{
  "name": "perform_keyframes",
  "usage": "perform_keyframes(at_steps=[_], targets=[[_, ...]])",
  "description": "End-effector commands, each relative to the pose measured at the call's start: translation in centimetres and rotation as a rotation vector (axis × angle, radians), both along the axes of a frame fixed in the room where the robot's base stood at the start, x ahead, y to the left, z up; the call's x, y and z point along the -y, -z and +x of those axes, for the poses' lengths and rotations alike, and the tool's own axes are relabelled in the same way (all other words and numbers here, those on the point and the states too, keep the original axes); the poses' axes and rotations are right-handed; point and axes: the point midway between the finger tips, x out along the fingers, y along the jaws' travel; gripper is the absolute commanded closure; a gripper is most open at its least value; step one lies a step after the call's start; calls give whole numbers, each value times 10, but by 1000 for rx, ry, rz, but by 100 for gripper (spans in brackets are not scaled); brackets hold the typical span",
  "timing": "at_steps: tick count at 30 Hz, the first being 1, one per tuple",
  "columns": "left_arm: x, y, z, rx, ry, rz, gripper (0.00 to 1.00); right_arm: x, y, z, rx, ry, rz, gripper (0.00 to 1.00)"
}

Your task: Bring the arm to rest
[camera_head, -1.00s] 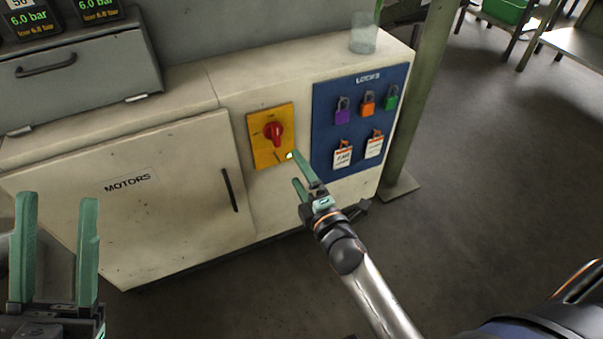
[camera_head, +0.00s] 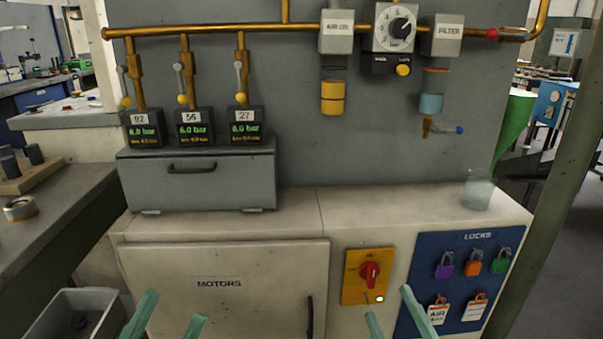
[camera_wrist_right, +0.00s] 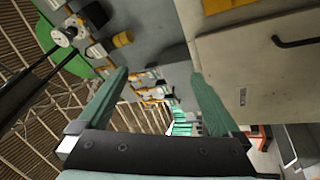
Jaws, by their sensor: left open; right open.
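My left gripper (camera_head: 168,318) shows only its green fingertips at the bottom edge of the head view, in front of the cabinet door marked MOTORS (camera_head: 219,300). It is open with nothing between its fingers. My right gripper (camera_head: 394,314) is also at the bottom edge, below the yellow plate with the red rotary switch (camera_head: 369,274) and left of the lock tags. In the right wrist view its fingers (camera_wrist_right: 160,98) are apart and empty. The arms behind both grippers are out of the head view.
The blue LOCKS board (camera_head: 452,272) carries padlocks and tags. A glass (camera_head: 478,190) stands on the cabinet top. A grey drawer box (camera_head: 200,180) sits under several gauges. A grey bin (camera_head: 75,312) is at lower left. Brass piping (camera_head: 215,32) runs along the wall.

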Motion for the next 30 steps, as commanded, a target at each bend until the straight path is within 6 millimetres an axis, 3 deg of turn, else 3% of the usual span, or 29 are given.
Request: perform_keyframes(at_steps=[1, 3, 13, 15, 23, 30], targets=[[0, 0, 0, 1, 0, -1, 50, -9, -28, -20, 47, -94, 106, 0], [0, -1, 0, 2, 0, -1, 50, -18, -61, -43, 92, -212, 246, 0], [0, -1, 0, 4, 0, -3, 50, -36, -170, -144, 184, -705, 737, 0], [-2, -7, 13, -70, -18, 2, 50, -34, -172, -126, 119, -643, 746, 0], [-10, 12, 51, -341, -79, 15, 50, -26, -152, -87, -112, -476, 801, 0], [-22, 50, 72, -706, -149, 34, 50, -14, -114, -66, -424, -257, 864, 0]])
